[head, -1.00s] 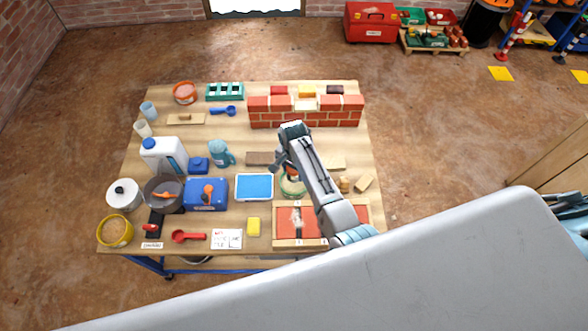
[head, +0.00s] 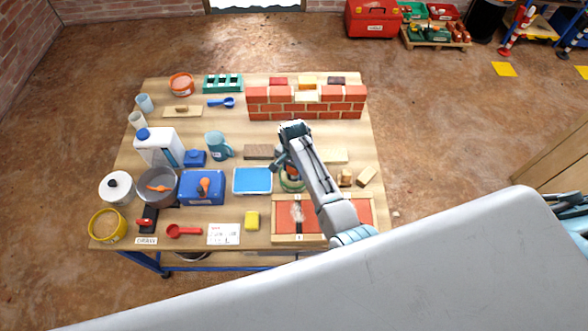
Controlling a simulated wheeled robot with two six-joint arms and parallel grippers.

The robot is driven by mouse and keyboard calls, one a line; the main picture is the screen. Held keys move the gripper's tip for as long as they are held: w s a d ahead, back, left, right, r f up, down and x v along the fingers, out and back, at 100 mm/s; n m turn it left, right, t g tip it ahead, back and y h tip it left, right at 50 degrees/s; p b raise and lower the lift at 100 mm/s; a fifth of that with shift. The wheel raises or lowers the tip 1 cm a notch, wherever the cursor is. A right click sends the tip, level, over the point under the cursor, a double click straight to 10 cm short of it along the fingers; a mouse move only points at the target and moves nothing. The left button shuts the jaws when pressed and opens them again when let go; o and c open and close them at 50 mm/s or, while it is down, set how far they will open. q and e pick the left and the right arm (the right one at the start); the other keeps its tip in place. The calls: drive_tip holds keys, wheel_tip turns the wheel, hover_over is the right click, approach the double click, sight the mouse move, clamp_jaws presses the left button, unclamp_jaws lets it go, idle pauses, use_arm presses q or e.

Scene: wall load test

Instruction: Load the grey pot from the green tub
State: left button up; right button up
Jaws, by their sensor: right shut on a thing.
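The grey pot (head: 170,197) is round and open, at the left front of the table. An orange scoop (head: 158,188) shows at its top, and a black device with a red part (head: 145,222) lies at its front edge. The green tub (head: 293,186) is round, right of the blue tray, and mostly hidden by my right arm. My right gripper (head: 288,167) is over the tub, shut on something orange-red. The held thing is largely hidden, and I cannot tell whether it touches the tub. My left gripper is not in view.
A brick wall (head: 305,108) crosses the back.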

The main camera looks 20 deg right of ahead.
drive_tip(key=shift+f+b, duration=0.3)
drive_tip(key=shift+f, duration=0.15)
idle(0.6)
drive_tip(key=shift+s+f+p, duration=0.1)
drive_tip(key=shift+f+p, duration=0.05)
drive_tip(key=shift+p, duration=0.15)
idle(1.4)
wheel_tip(320, 180, up, 7)
drive_tip(key=p, duration=0.8)
idle(0.6)
